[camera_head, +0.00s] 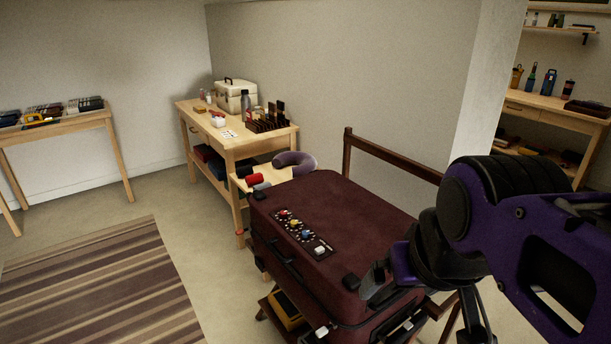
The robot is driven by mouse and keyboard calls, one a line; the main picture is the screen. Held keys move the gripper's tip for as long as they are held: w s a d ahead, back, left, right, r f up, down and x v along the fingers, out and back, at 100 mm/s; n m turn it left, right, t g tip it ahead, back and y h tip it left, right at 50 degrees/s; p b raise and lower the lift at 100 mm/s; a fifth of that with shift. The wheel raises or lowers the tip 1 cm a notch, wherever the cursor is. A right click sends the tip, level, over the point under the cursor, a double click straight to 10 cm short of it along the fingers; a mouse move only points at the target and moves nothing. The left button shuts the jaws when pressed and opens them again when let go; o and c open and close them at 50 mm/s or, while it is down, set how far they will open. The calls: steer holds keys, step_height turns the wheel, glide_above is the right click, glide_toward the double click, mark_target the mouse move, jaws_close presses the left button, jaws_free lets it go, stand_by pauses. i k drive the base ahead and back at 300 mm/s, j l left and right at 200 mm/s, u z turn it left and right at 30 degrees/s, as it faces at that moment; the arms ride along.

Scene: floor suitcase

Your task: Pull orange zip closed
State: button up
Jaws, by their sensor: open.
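A dark maroon suitcase (345,208) lies on a low wooden stand, its lid down. A black strip with several small coloured pieces (303,232) lies on its top near the left edge. A dark zip line runs along its side. I cannot make out an orange zip pull; it is hidden or too small to tell. My gripper (377,284) is open, at the suitcase's near right corner. It appears just over or beside the edge, and I cannot tell whether it touches. My purple and black arm hides part of the suitcase's right side.
A wooden table (262,141) with a cream case (236,97) and bottles stands behind the suitcase. A wooden rail (393,156) rises at the suitcase's far side. A striped rug (105,285) and open floor lie to the left.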

mark_target(239, 232)
steer(key=i+j, duration=0.1)
steer(key=j, duration=0.4)
steer(key=i+j, duration=0.1)
steer(key=j, duration=0.35)
steer(key=i+j+u, duration=0.1)
steer(key=j, duration=0.4)
steer(key=i+j, duration=0.15)
steer(key=j, duration=0.15)
steer(key=i+j+z, duration=0.2)
steer(key=i+j, duration=0.15)
steer(key=j, duration=0.25)
steer(key=i+j, duration=0.15)
steer(key=j, duration=0.2)
steer(key=k+j+z, duration=0.1)
steer(key=k+j, duration=0.15)
steer(key=k, duration=0.35)
steer(key=i+l, duration=0.1)
steer(key=i, duration=0.15)
